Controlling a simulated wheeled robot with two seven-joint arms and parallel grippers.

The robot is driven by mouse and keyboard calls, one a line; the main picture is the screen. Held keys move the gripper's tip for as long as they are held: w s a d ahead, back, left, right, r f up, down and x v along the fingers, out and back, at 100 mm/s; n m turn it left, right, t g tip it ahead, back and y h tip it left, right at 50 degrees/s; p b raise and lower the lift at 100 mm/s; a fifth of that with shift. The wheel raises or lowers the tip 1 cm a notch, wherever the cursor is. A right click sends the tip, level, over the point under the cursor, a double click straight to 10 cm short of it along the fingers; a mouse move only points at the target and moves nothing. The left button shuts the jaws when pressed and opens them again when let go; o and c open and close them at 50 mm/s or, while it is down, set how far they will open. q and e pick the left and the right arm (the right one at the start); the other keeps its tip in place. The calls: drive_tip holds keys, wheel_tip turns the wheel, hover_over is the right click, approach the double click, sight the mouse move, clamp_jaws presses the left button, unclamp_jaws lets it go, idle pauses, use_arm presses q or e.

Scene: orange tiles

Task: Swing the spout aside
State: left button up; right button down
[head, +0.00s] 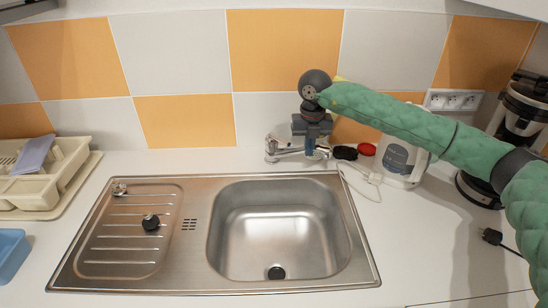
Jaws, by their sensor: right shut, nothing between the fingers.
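The chrome tap (287,150) stands at the back edge of the steel sink (280,230). A horizontal chrome part, apparently its spout, lies across the back rim of the basin rather than over the middle. My right arm, in a green quilted sleeve, comes in from the right. Its gripper (311,152) points down at the right end of the tap and is shut and empty. The gripper hides part of the tap, and I cannot tell whether it touches the spout. My left gripper is not in view.
A white kettle (398,163), a red lid (367,149) and a coffee maker (515,125) stand right of the tap. A dish rack (60,190) and blue tub (10,250) are at left. A black stopper (151,222) lies on the drainboard. The basin is empty.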

wheel_tip(320, 180, up, 9)
drive_tip(key=s+p, duration=0.1)
drive_tip(key=shift+s+a, duration=0.15)
drive_tip(key=shift+a, duration=0.25)
idle(0.6)
